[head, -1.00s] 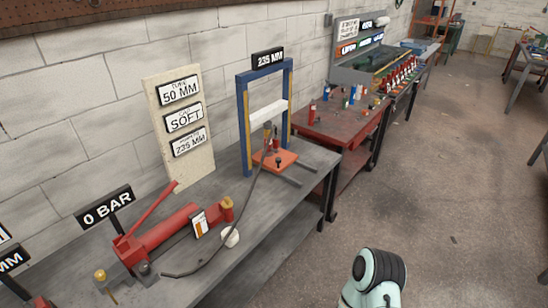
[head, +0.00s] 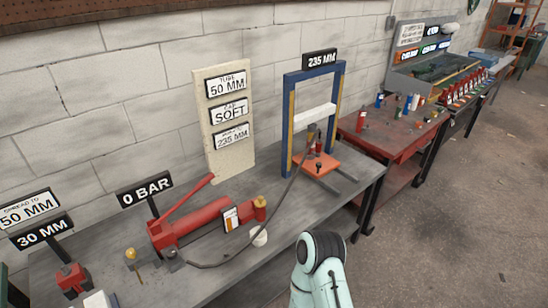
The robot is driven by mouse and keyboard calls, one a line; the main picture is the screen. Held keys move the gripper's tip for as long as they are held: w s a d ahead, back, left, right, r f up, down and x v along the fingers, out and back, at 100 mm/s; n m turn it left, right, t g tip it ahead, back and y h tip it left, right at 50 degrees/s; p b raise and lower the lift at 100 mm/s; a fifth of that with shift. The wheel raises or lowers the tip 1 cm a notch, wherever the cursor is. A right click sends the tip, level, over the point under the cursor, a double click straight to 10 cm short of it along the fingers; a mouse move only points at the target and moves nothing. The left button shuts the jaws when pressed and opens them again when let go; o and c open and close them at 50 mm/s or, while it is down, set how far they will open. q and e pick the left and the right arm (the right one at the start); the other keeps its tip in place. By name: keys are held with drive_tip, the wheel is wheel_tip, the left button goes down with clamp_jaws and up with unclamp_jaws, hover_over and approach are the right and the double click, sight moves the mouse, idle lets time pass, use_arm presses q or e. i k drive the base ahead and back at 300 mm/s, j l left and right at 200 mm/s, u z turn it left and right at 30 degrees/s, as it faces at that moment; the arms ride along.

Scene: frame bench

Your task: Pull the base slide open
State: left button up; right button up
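The blue frame (head: 287,125) stands on the grey bench with a white crossbar and a 235 MM sign (head: 320,59) on top. Its base slide, an orange-red plate (head: 304,167), lies at the foot of the frame on dark rails (head: 343,172) that run out toward the bench's front edge. A small red cylinder stands on the plate with a hose to it. One of my arms shows at the bottom centre of the head view, in front of the bench and apart from the slide. Neither gripper shows.
A red hand pump (head: 195,225) with a raised lever lies on the grey bench (head: 215,275), and its black hose runs to the frame. A 0 BAR sign (head: 144,190) stands behind it. A red table (head: 384,148) with small items stands at right. Floor is clear at right.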

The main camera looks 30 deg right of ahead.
sight(315, 158)
drive_tip(key=l+u, duration=0.75)
drive_tip(key=l, duration=0.25)
drive_tip(key=l+u, duration=0.15)
drive_tip(key=l, duration=0.2)
drive_tip(key=k+l+u, duration=0.1)
drive_tip(key=l, duration=0.25)
drive_tip(key=k+l+u, duration=0.15)
drive_tip(key=l, duration=0.15)
drive_tip(key=k+l, duration=0.1)
drive_tip(key=l, duration=0.25)
drive_tip(key=k+l+u, duration=0.1)
drive_tip(key=l, duration=0.25)
drive_tip(key=k+l, duration=0.1)
drive_tip(key=l, duration=0.25)
